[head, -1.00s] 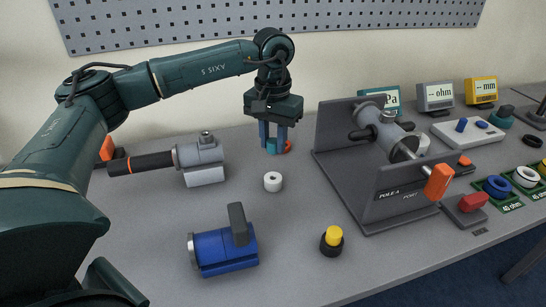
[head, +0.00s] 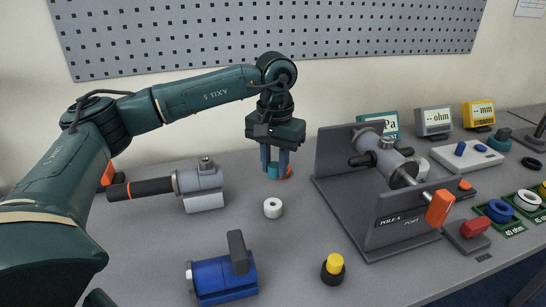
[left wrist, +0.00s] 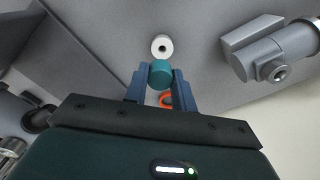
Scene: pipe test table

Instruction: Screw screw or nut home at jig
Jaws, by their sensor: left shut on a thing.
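My left gripper (head: 275,168) is shut on a small teal round piece (head: 272,171), low over the table behind the white ring. In the left wrist view the teal piece (left wrist: 160,74) sits between the two fingertips. I cannot tell whether it is a screw or a nut. The grey jig (head: 397,229), marked POLE-A PORT, stands to the right of the gripper and apart from it. A grey cylindrical part (head: 388,160) with an orange end (head: 439,208) lies across it. My right gripper is not in view.
A white ring (head: 273,208) stands in front of the gripper. An orange ring-like thing (left wrist: 166,99) is near the fingers. A grey cylinder body (head: 199,181) is left, a blue body (head: 225,277) in front, a yellow-topped knob (head: 334,264) front right. Table between them is clear.

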